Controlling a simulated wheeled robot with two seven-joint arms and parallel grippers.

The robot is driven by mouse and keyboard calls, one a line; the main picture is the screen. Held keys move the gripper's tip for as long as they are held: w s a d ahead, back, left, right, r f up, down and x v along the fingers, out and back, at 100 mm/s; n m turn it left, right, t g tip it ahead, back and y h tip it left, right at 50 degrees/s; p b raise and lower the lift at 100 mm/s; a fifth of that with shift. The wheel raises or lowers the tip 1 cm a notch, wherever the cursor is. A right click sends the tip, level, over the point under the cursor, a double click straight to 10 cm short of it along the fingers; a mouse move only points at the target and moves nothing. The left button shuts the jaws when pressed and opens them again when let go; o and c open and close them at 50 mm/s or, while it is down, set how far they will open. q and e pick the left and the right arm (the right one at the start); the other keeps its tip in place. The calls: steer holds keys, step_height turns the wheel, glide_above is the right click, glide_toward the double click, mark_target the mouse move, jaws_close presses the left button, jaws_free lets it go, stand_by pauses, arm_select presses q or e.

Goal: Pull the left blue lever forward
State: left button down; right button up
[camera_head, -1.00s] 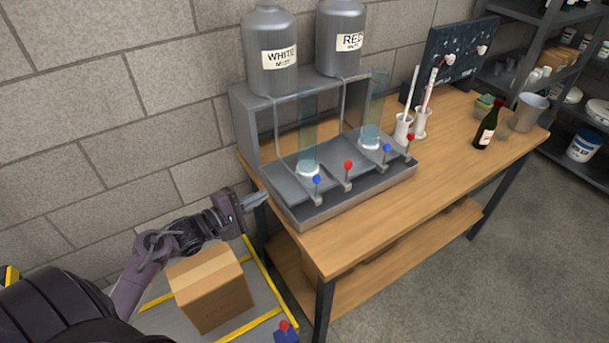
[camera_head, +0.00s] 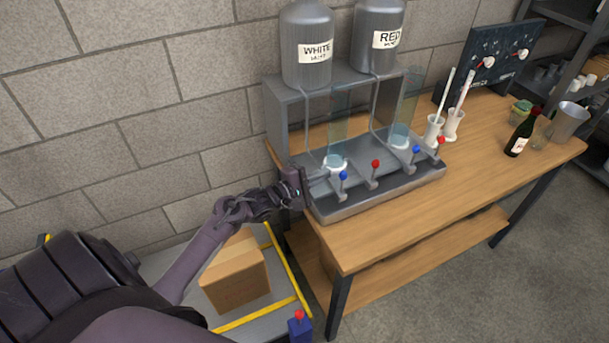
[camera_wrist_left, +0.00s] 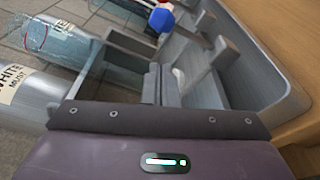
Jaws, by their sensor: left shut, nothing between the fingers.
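The left blue lever (camera_head: 343,175) stands at the front left of the grey filling machine (camera_head: 380,203), a round blue knob on a short grey stem. The knob also shows in the left wrist view (camera_wrist_left: 160,20), beyond my fingers. My left gripper (camera_head: 316,180) is at the machine's left end, just left of the lever and apart from it. Its fingers (camera_wrist_left: 162,83) are shut with nothing between them. My right gripper is in neither view.
A red lever (camera_head: 375,164) stands to the right, then another blue lever (camera_head: 416,149) and another red one (camera_head: 440,140). Tanks marked WHITE (camera_head: 307,45) and RED (camera_head: 378,35) stand above. A cardboard box (camera_head: 235,275) lies below my left arm.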

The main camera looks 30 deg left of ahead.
arm_select(q)
steer(key=shift+s+d+r+p, duration=0.15)
steer(key=shift+d+r, duration=0.15)
steer(key=shift+d, duration=0.3)
steer(key=shift+s+d+r+p, duration=0.15)
steer(key=shift+d+r, duration=0.1)
steer(key=shift+d, duration=0.3)
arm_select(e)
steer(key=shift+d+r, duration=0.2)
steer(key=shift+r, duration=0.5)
arm_select(q)
steer(key=shift+w, duration=0.15)
